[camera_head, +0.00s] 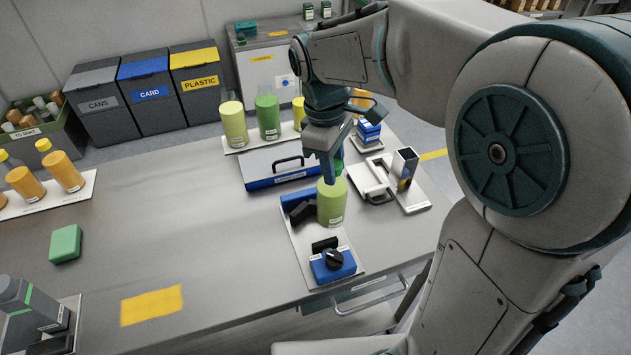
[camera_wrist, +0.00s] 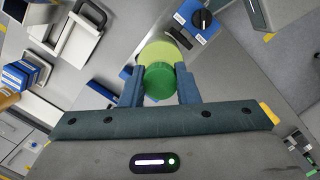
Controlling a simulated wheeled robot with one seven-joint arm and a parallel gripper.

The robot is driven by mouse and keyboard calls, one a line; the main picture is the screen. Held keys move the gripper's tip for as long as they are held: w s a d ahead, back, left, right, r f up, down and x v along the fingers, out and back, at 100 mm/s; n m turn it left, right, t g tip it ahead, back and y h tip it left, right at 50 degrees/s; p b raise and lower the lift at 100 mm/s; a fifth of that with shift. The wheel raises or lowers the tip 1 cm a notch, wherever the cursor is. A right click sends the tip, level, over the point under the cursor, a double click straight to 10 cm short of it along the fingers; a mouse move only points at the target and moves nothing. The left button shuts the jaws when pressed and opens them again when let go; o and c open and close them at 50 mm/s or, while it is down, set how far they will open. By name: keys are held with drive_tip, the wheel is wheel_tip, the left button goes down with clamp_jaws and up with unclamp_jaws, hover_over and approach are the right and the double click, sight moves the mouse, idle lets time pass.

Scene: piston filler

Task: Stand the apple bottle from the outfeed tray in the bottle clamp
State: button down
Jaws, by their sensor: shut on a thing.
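The held bottle is light green (camera_head: 331,205) with a dark green cap (camera_wrist: 159,80). My gripper (camera_head: 328,168) is shut on its top from above, one blue finger on each side of the cap in the wrist view. The bottle is upright over the bottle clamp, a pale plate (camera_head: 301,250) with black jaws and a blue block with a black knob (camera_head: 333,260). One black jaw (camera_head: 303,212) is just left of the bottle. I cannot tell whether its base touches the plate. The outfeed tray (camera_head: 238,149) at the back holds several bottles.
A blue-and-white case (camera_head: 275,168) lies behind the clamp. A green block (camera_head: 65,243), a tray of orange bottles (camera_head: 80,190) and a grey device (camera_head: 30,305) are left. The middle table is clear.

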sight(317, 185)
drive_tip(key=a+f, duration=0.1)
drive_tip(key=w+a+f, duration=0.1)
drive_tip(key=a, duration=0.1)
drive_tip(key=shift+f+p, duration=0.35)
drive_tip(key=shift+f, duration=1.6)
drive_tip(key=c, duration=1.1)
unclamp_jaws()
drive_tip(key=shift+s+f, duration=0.1)
drive_tip(key=shift+f, duration=0.05)
